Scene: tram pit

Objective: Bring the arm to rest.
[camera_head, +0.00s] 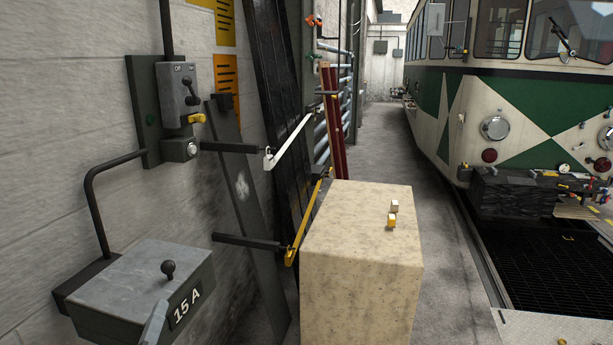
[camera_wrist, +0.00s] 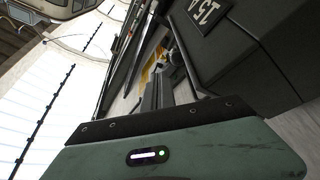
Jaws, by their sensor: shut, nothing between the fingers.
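My gripper (camera_wrist: 158,88) shows in the wrist view, beyond its green housing and dark mounting plate. Its fingers are together and hold nothing. It is close to the dark fuse box marked "15 A" (camera_wrist: 255,45), which appears tilted on the right of that view. In the head view the same box (camera_head: 135,280) is at the lower left, with a black knob on its lid. A blue-grey piece shows at the box's lower front edge; I cannot tell whether it belongs to my arm. The rest of my arm is not clearly visible in the head view.
A wall switch (camera_head: 178,95) with a lever is above the box. White (camera_head: 290,142) and yellow (camera_head: 308,218) bars stick out from the wall. A speckled block (camera_head: 360,270) bears two small cubes. A green and white tram (camera_head: 500,110) stands over a pit at right.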

